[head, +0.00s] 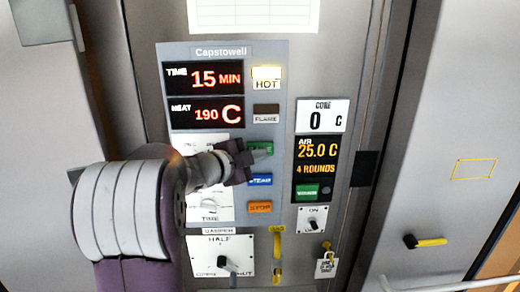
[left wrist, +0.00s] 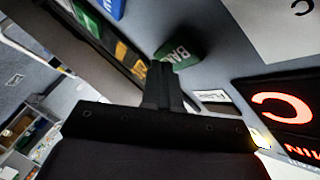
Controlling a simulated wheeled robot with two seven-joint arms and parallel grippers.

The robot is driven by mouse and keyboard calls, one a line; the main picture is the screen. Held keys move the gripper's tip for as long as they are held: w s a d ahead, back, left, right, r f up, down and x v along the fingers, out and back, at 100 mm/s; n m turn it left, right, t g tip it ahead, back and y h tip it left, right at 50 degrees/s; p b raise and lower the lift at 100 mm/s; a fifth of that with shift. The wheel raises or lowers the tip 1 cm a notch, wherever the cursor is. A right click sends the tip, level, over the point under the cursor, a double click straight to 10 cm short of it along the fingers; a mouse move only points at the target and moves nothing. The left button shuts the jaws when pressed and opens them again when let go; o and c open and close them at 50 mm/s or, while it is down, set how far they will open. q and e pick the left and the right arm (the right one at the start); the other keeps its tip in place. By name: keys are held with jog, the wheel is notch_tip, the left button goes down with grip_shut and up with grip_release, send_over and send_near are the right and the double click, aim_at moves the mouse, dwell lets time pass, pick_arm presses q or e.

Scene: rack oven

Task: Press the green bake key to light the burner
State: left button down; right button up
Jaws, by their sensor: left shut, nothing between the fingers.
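The green bake key (head: 264,147) is on the oven's control panel, in the column of keys right of the displays. My left gripper (head: 256,155) is shut and empty, with its fingertips at the key and covering part of it. In the left wrist view the green key (left wrist: 182,52) shows just beyond the closed fingertips (left wrist: 161,72); I cannot tell whether they touch it. The flame lamp (head: 266,114) above the key is dark. My right gripper is not in view.
The blue steam key (head: 260,180) and orange stop key (head: 260,207) sit close below. The time display (head: 205,78) reads 15 MIN, the heat display (head: 207,114) 190 C. The hot lamp (head: 267,78) is lit. A damper lever (head: 228,268) and yellow handle (head: 277,245) stick out lower down.

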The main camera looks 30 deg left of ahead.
pick_arm(q)
jog(key=shift+w+a, duration=0.2)
jog(key=shift+w, duration=0.1)
dwell(0.7)
jog(key=shift+s, duration=0.1)
jog(key=shift+s+d, duration=0.45)
jog(key=shift+s, duration=0.15)
jog(key=shift+s+d+b, duration=0.1)
jog(key=shift+s+d, duration=0.35)
jog(key=shift+s, duration=0.25)
jog(key=shift+s+d+b, duration=0.15)
jog(key=shift+s+d, duration=0.25)
jog(key=shift+s, duration=0.3)
jog(key=shift+s+d+b, duration=0.1)
jog(key=shift+s+d, duration=0.35)
jog(key=shift+s, duration=0.25)
